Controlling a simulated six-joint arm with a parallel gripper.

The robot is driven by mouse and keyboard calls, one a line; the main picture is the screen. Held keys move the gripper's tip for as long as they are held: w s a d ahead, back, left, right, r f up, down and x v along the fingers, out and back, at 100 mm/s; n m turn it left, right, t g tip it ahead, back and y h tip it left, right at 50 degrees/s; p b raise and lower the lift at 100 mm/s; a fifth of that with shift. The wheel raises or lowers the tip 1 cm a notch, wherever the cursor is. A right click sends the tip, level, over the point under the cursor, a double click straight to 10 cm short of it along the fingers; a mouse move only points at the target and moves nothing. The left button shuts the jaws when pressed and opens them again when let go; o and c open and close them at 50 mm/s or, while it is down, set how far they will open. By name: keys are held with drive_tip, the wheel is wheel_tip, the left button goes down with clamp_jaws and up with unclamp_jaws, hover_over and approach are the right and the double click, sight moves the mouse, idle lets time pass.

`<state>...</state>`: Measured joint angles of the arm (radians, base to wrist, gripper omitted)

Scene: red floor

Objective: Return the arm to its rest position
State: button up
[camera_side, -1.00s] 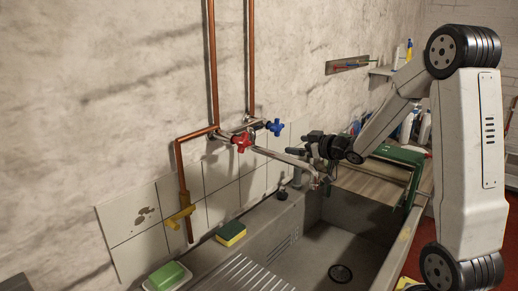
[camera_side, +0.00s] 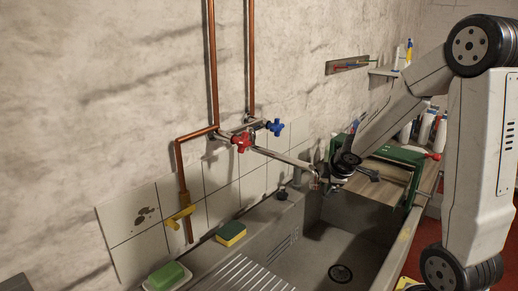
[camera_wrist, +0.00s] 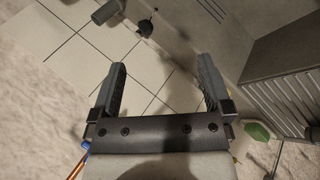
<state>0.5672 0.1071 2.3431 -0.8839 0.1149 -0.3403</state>
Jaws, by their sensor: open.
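My gripper (camera_wrist: 160,75) is open and empty in the wrist view, its two dark fingers spread in front of the tiled wall. In the side view my gripper (camera_side: 362,172) is small and dark, beyond the sink's far end near the tap spout, and its fingers are hard to make out. My arm reaches down to it from the right. Nothing is held.
The sink (camera_side: 368,230) lies below and left of my arm. A tap with a red handle (camera_side: 241,142) and a blue handle (camera_side: 276,127) juts from the wall. A green frame (camera_side: 405,157) and bottles (camera_side: 425,128) stand close behind my gripper.

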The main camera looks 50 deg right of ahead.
drive_tip(key=s+n+g, duration=0.2)
drive_tip(key=s+g, duration=0.1)
drive_tip(key=s, duration=0.1)
drive_tip(key=a+f+m+y, duration=0.2)
drive_tip(key=a+m, duration=0.2)
drive_tip(key=a, duration=0.7)
drive_tip(key=s+a+f+m+y, duration=0.1)
drive_tip(key=a+m, duration=0.4)
drive_tip(key=a, duration=0.7)
drive_tip(key=shift+f+y, duration=0.9)
drive_tip(key=shift+f, duration=0.05)
drive_tip(key=shift+s, duration=0.1)
